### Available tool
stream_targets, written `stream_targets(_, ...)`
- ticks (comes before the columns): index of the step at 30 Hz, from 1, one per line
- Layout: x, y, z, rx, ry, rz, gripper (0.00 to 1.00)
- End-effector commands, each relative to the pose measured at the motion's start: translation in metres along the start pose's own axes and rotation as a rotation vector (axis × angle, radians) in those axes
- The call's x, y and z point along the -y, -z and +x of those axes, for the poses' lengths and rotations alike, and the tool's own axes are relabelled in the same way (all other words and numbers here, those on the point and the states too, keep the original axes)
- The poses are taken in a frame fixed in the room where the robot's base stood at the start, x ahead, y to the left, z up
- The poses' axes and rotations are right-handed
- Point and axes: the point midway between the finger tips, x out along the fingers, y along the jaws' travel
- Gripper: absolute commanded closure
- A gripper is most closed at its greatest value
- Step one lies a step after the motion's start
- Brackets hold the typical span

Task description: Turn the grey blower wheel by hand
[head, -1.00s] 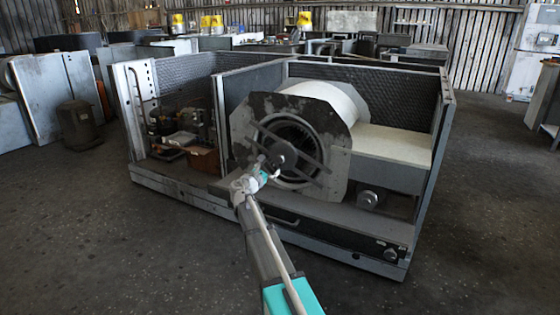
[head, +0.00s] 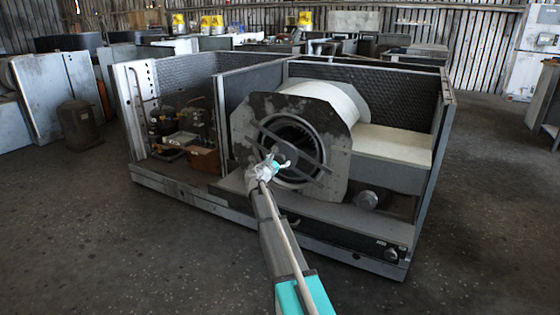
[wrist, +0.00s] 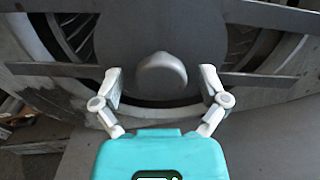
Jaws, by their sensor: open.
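The grey blower wheel (head: 290,132) sits inside the round opening of the blower housing (head: 334,118). Its fins (wrist: 72,28) show behind dark cross bars in the wrist view. A round grey hub (wrist: 162,76) stands out at the centre of a dark plate. My gripper (head: 277,164) is in front of the lower middle of the opening and hides part of it in the head view. In the wrist view my gripper (wrist: 161,72) is open, with one white finger on each side of the hub. Gaps show between the fingers and the hub. I cannot tell their depth against the bars.
Metal cabinet walls (head: 425,165) stand around the blower, with a low front rail (head: 345,238). A compartment with pipes and small parts (head: 185,135) is at the left. A pale shelf (head: 395,145) is at the right. The floor in front is clear.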

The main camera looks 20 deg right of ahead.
Motion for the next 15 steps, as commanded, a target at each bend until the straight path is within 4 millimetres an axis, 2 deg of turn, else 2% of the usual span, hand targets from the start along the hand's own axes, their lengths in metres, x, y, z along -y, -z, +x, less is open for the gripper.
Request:
stream_targets(2, 0.0001, 0.0000, 0.0000, 0.000, 0.000, 0.000, 0.09)
stream_targets(15, -0.0001, 0.0000, 0.0000, 0.000, 0.000, 0.000, 0.90)
